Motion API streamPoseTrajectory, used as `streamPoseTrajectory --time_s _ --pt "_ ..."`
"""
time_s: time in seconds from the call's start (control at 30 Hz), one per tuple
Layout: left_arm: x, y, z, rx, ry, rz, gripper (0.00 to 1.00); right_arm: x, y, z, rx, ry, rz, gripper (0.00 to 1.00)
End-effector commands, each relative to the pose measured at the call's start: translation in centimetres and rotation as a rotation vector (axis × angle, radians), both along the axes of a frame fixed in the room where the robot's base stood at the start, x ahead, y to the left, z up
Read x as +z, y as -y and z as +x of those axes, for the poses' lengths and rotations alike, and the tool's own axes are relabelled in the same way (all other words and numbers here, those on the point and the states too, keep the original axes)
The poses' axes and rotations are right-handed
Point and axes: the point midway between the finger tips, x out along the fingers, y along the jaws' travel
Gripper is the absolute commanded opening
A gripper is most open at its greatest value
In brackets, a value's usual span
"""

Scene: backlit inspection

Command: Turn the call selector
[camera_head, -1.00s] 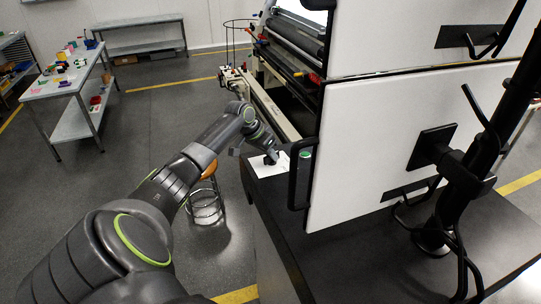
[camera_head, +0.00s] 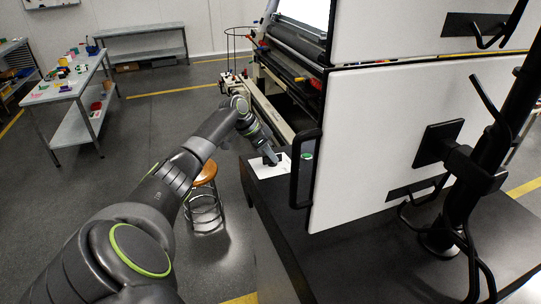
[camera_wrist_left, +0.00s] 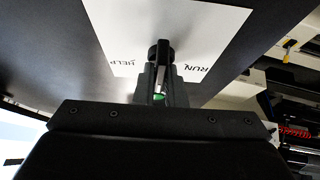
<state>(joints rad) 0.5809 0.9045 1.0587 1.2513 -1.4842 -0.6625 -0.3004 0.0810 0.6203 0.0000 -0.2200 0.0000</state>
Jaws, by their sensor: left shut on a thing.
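The call selector (camera_wrist_left: 153,50) is a black knob with a pointed handle on a white plate (camera_wrist_left: 205,25) in the left wrist view. The plate bears the words HELP, left of the knob, and RUN, right of it. My left gripper (camera_wrist_left: 162,82) is shut on the selector, its fingers hiding part of the knob. In the head view, my left gripper (camera_head: 270,159) reaches down to the white plate (camera_head: 264,171) at the far end of the dark bench top; the selector is mostly hidden there. My right gripper is not in view.
Large white panels (camera_head: 375,140) and a black monitor post (camera_head: 470,170) stand to the right. A stool (camera_head: 205,178) stands left of the bench (camera_head: 340,262).

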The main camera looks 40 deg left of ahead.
Motion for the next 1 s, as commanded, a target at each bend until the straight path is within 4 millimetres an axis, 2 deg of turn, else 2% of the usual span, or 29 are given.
streamPoseTrajectory --time_s 0.17,0.2,0.37,0.63,0.77,0.87,1.0 --pt "0.1 0.0 0.0 0.001 0.000 0.002 0.00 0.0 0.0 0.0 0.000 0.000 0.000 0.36" --pt "0.1 0.0 0.0 0.001 0.000 0.002 0.13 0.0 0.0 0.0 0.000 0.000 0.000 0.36" --pt "0.0 0.0 0.0 0.002 -0.001 0.002 0.32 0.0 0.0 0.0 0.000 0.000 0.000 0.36" --pt "0.0 -0.1 0.0 0.002 -0.001 0.002 0.32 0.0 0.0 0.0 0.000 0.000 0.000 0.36" --pt "0.7 -0.5 -0.3 0.004 0.001 0.003 0.32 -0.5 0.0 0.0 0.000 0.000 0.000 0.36" --pt "1.9 -1.1 -1.0 0.003 0.002 0.006 0.32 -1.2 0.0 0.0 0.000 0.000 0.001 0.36" --pt "4.5 -2.3 -2.2 0.004 0.002 0.008 0.32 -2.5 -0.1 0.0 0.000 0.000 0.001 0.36"
